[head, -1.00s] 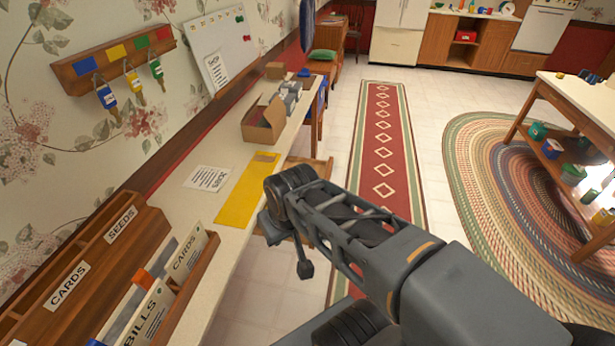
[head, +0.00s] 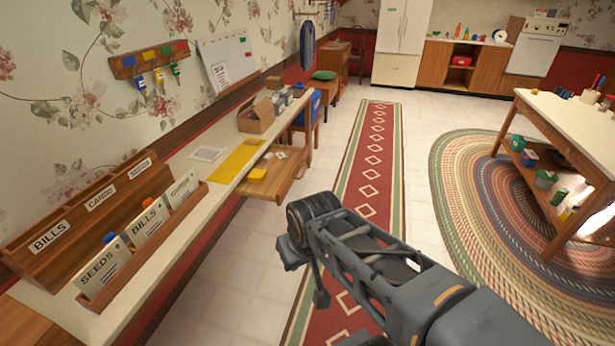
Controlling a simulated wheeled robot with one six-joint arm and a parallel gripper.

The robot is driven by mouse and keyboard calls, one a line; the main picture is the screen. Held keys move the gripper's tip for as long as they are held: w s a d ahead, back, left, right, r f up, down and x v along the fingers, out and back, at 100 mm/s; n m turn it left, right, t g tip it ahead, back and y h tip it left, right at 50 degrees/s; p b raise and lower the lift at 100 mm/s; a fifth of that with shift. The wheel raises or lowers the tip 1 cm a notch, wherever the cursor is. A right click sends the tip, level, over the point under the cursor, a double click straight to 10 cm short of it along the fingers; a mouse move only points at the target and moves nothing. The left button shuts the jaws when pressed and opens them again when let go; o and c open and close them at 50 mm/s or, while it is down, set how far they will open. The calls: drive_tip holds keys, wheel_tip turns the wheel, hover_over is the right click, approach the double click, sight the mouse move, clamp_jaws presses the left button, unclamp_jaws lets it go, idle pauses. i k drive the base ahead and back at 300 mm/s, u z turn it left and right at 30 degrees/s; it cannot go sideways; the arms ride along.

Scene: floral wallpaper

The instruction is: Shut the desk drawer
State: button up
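The desk (head: 195,190) is a long pale-topped bench along the left wall. Its wooden drawer (head: 288,178) stands pulled out from the right side, below the top. A yellow object (head: 257,175) and small pale items show at the drawer. My gripper (head: 304,272) hangs at the end of my arm over the floor, nearer the camera than the drawer and apart from it. It looks empty, but its fingers are too dark and foreshortened to tell open from shut.
On the desk are a letter rack (head: 92,208), a card holder (head: 150,232), a yellow mat (head: 228,168) and an open cardboard box (head: 257,116). A red runner (head: 368,180) lies on clear floor to the right. A white-topped table (head: 565,118) stands on an oval rug (head: 470,200).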

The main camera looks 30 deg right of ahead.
sight(282, 175)
drive_tip(key=z, duration=0.75)
drive_tip(key=i, duration=1.25)
drive_tip(key=u, duration=0.4)
drive_tip(key=k, duration=0.5)
drive_tip(key=z, duration=0.25)
drive_tip(key=i, duration=1)
drive_tip(key=u, duration=0.4)
